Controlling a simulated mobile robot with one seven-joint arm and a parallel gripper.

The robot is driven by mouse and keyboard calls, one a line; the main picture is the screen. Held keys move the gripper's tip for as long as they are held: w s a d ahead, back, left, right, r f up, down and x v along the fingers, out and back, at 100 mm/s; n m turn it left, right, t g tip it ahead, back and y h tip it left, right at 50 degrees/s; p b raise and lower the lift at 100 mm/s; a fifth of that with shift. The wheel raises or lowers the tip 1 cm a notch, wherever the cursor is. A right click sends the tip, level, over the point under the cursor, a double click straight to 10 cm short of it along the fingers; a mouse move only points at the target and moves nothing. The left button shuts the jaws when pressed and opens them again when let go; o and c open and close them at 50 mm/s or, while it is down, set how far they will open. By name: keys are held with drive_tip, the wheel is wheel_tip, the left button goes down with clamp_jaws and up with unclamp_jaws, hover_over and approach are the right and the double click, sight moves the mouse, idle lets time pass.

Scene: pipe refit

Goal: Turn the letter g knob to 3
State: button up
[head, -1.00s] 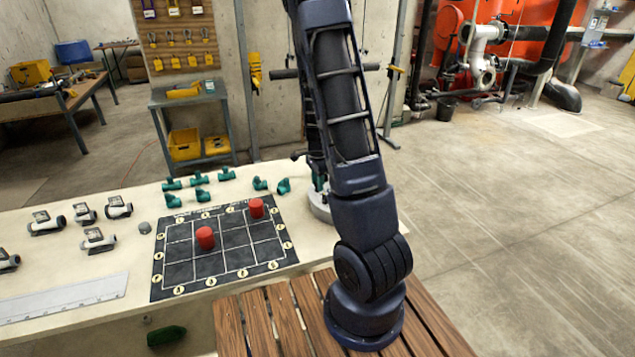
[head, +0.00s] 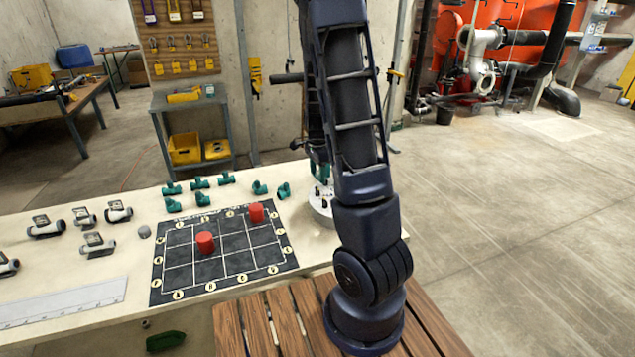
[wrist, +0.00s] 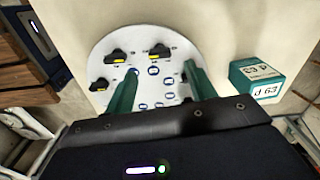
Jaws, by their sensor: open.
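A round white plate (wrist: 150,45) with several black knobs lies under my gripper in the wrist view. In the head view the white plate (head: 320,208) sits at the table's right end, partly hidden by my arm.
A black grid mat (head: 220,272) with two red cylinders (head: 205,243) and several grey valves (head: 97,243) are farther left.

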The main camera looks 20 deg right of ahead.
sight(318, 189)
drive_tip(key=shift+r, duration=2.4)
drive_tip(key=c, duration=0.5)
drive_tip(key=n, duration=1.6)
drive_tip(key=shift+f+n, duration=0.3)
drive_tip(key=shift+f, duration=5.4)
drive_tip(key=shift+c, duration=0.3)
clamp_jaws()
